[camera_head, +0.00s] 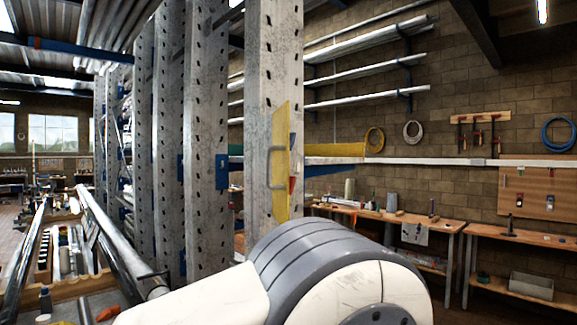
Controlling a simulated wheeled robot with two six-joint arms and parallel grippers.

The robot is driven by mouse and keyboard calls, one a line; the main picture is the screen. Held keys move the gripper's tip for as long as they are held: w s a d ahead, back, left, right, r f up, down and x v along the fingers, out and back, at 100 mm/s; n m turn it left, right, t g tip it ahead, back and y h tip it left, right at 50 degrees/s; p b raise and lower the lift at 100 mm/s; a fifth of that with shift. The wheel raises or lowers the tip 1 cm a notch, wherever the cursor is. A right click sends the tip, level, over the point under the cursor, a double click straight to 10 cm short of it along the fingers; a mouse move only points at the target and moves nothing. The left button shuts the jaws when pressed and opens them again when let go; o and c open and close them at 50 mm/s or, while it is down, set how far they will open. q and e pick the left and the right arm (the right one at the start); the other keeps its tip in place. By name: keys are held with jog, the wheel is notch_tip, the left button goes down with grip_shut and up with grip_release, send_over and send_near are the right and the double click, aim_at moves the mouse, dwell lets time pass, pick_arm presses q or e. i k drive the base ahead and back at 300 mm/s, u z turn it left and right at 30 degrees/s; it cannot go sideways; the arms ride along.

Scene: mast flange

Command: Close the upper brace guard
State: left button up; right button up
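The yellow brace guard (281,160) is a tall narrow panel on the front grey perforated post (273,55). It shows steeply foreshortened and appears to stand out at an angle from the post. A grey bar handle (272,168) is on its left side. A small orange-red patch shows beside its right edge. Whether this is the upper guard, I cannot tell, as no other guard is clear. A white and grey link of my arm fills the lower middle, below the guard and apart from it in the picture. Neither gripper is in view.
More perforated posts (206,130) stand in a row to the left. Long metal tubes (120,245) lie at lower left. Workbenches (390,217) line the right wall, with wall racks (370,71) of bars above. Floor shows between the posts and benches.

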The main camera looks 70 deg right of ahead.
aim_at(278, 154)
jog(key=z, duration=0.8)
jog(key=i, duration=0.95)
jog(key=z, duration=1.3)
jog(key=i, duration=0.2)
jog(key=z, duration=1.05)
jog(key=k, duration=1.05)
jog(key=u, duration=0.85)
